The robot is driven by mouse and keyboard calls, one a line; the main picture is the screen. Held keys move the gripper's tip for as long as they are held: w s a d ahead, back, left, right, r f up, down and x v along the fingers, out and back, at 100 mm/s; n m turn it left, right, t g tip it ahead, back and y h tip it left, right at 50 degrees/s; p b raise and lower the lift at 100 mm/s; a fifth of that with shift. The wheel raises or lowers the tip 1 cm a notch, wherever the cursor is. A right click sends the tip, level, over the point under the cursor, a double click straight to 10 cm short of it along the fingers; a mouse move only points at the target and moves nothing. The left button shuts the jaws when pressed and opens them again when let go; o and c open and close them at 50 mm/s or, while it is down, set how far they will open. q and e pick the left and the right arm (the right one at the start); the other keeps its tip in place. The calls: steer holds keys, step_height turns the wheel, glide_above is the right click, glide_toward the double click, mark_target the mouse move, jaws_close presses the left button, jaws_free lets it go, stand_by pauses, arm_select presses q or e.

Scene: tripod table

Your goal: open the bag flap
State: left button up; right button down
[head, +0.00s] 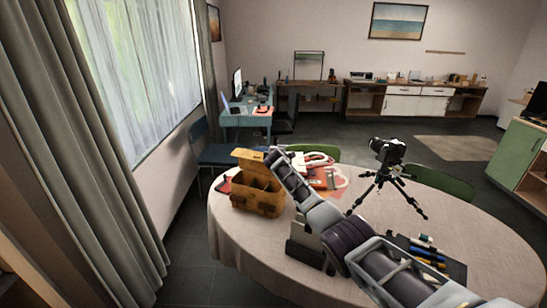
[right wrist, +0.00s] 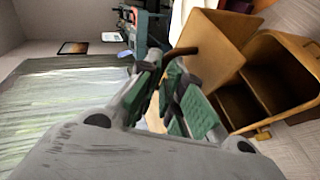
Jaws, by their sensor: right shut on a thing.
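The tan bag (head: 257,205) stands on the left part of the round table. Its flap (head: 248,156) is raised, and the divided compartments show from above. My right gripper (head: 273,156) is at the flap's right edge, above the bag. In the right wrist view, the flap (right wrist: 218,48) stands up beside the open bag body (right wrist: 262,90). The green-padded fingers of my right gripper (right wrist: 170,78) are shut on the flap near a dark brown strip at its edge. The exact grip is partly hidden by the fingers. My left gripper is not in view.
Books and white headphones (head: 318,160) lie right of the bag, partly behind my right arm. A camera on a small tripod (head: 388,155) stands farther right. A dark tray with pens (head: 430,255) lies at the front right. Bare tablecloth shows in front of the bag.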

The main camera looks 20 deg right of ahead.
steer(key=shift+w+d+r+g, duration=0.3)
steer(key=shift+w+d+r, duration=0.1)
steer(key=shift+w, duration=0.2)
stand_by(0.5)
steer(key=c, duration=1.6)
jaws_free()
steer(key=shift+f, duration=0.1)
steer(key=shift+s+a+r, duration=0.1)
steer(key=shift+s+r, duration=0.2)
steer(key=shift+s, duration=0.3)
steer(key=shift+v, duration=5.4)
